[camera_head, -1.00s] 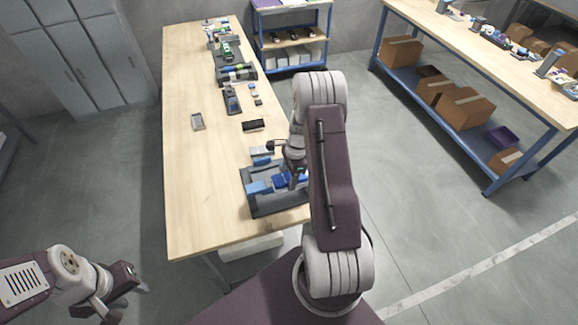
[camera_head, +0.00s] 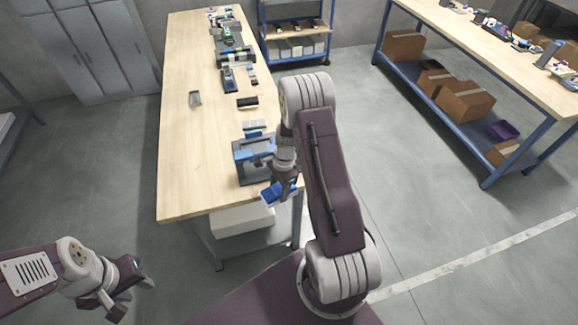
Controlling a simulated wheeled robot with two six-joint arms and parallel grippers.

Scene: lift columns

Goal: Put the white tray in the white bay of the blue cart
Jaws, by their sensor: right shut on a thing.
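My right gripper (camera_head: 285,187) is shut on a small blue tray-like piece (camera_head: 274,194) with a pale edge, held out by the near right corner of the wooden table. The arm hides part of it, and I cannot tell whether it is the white tray. A blue-framed shelf cart (camera_head: 262,42) stands past the table's far right side, with pale bins on its lower shelf; I cannot make out a white bay. My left gripper (camera_head: 132,292) is at the lower left, away from the table, with its fingers apart and empty.
The wooden table (camera_head: 185,160) carries a dark holder (camera_head: 248,174) with blue parts near its front and several small items behind. A white box (camera_head: 240,219) sits under it. A blue-legged bench (camera_head: 545,90) with cardboard boxes stands right. Floor between is clear.

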